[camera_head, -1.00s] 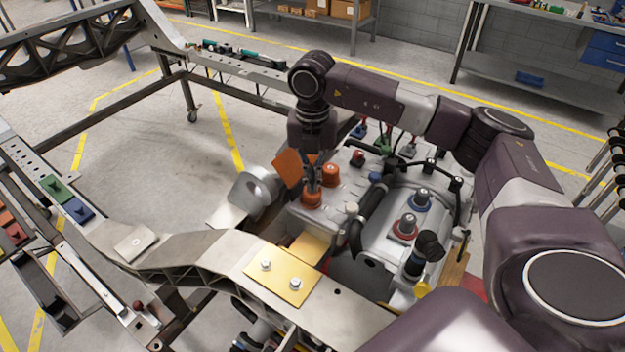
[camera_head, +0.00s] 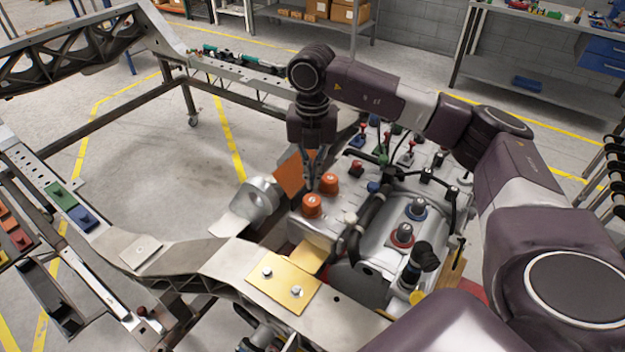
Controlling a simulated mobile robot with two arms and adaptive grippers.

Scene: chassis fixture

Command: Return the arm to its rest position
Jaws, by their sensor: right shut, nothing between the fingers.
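My right arm reaches in from the right and bends down over the grey machine unit (camera_head: 345,215). My right gripper (camera_head: 311,184) points down, shut and empty, just behind two orange caps (camera_head: 312,206) on the unit's left part. An orange plate (camera_head: 290,174) shows just left of the fingers; whether the fingers touch it I cannot tell. My left gripper is not in view.
The metal chassis frame (camera_head: 190,256) runs along the front and left, with a gold plate (camera_head: 284,287) on it. Blue-ringed and red-ringed fittings (camera_head: 402,235) and black hoses stand up from the unit. A workbench (camera_head: 545,85) stands at the back right. Floor inside the frame is clear.

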